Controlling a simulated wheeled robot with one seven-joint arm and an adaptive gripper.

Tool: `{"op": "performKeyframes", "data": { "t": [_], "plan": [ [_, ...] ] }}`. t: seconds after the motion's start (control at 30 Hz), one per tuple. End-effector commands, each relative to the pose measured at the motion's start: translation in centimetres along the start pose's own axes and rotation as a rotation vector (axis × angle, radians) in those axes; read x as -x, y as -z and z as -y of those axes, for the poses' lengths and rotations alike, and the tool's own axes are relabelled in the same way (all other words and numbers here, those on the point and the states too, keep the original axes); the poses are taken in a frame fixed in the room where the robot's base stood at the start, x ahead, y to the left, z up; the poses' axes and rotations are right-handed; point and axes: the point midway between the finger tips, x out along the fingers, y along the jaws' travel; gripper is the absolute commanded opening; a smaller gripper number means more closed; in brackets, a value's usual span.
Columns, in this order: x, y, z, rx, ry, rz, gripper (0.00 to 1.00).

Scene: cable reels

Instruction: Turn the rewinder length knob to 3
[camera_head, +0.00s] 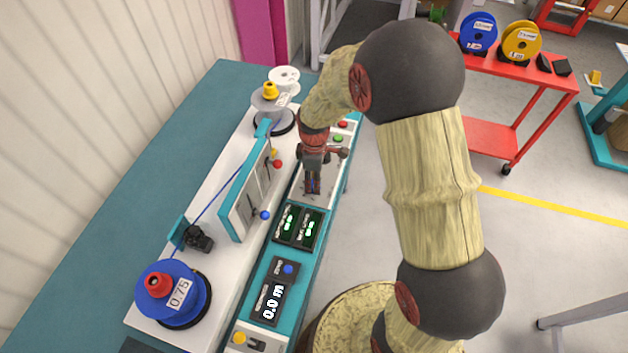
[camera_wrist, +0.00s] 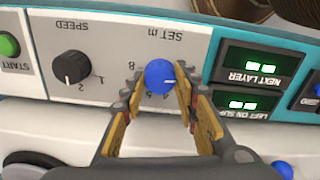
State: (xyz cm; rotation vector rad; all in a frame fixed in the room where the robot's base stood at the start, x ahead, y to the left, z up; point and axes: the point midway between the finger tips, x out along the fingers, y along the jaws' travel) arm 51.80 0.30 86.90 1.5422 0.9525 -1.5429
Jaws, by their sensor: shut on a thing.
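The blue length knob (camera_wrist: 158,73) is on the white panel under the label "SET m", which reads upside down in the wrist view. A pale pointer line on it faces right in that view. An 8 shows left of the knob; other numbers are partly hidden by the fingers, so the setting cannot be read. My gripper (camera_wrist: 160,92) is shut on the knob, one finger on each side. In the head view, my gripper (camera_head: 313,186) points down at the rewinder's front panel and hides the knob.
A black speed knob (camera_wrist: 72,68) and green start button (camera_wrist: 9,44) share the panel. Green-lit displays (camera_head: 298,228) sit beside it. A length counter (camera_head: 271,301) reads 0.0 m. A blue reel (camera_head: 168,297) and a grey reel (camera_head: 270,100) stand on the machine.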

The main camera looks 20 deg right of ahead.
Motion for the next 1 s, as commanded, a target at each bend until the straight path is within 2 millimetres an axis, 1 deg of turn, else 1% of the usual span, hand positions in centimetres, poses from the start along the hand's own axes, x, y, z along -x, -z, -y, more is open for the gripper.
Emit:
{"op": "performKeyframes", "data": {
  "t": [0.27,0.7,1.0],
  "plan": [
    [0.14,0.0,0.0,-0.112,0.0,0.0,0.05],
    [0.17,0.01,-0.04,-0.454,0.0,0.0,0.05],
    [0.06,-0.01,0.0,-0.621,0.0,0.001,0.05]
  ]
}}
